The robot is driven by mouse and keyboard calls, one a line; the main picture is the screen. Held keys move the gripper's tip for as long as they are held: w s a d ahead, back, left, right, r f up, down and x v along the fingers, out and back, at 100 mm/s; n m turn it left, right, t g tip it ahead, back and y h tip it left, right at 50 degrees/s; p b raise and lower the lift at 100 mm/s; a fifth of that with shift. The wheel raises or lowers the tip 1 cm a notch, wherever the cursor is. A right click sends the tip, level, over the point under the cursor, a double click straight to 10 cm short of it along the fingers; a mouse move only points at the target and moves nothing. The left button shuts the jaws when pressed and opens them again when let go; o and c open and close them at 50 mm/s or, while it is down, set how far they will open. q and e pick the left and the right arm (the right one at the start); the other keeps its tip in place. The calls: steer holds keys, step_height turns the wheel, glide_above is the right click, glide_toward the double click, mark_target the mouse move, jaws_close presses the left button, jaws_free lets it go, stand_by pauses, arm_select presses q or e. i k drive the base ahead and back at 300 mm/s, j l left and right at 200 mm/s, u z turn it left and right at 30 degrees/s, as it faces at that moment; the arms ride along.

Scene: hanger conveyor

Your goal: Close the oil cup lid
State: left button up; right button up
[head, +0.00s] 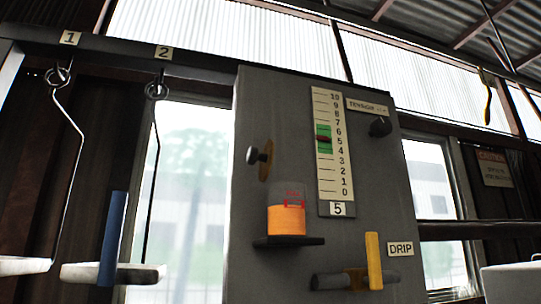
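The oil cup (287,219) stands on a small dark shelf (288,242) on the grey panel. It is clear, with orange oil in its lower part and a small red mark near the top of the oil. A brass-coloured disc with a dark knob, which looks like the lid (265,161), stands on edge above and left of the cup. It is tilted up and apart from the cup's rim, so the cup looks open at the top. Neither of my grippers is in view.
The grey panel (372,208) also carries a 0–10 tension scale (329,140), a dark knob (380,127) and a yellow lever (373,261) beside the DRIP label (401,248). Hooks 1 and 2 hang at the left, with a blue upright bar (112,238) below.

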mark_target(265, 159)
steer(key=k+j+z, duration=0.35)
steer(key=j, duration=0.2)
steer(key=k+j+z, duration=0.35)
steer(key=i+j, duration=0.05)
steer(key=j, duration=0.05)
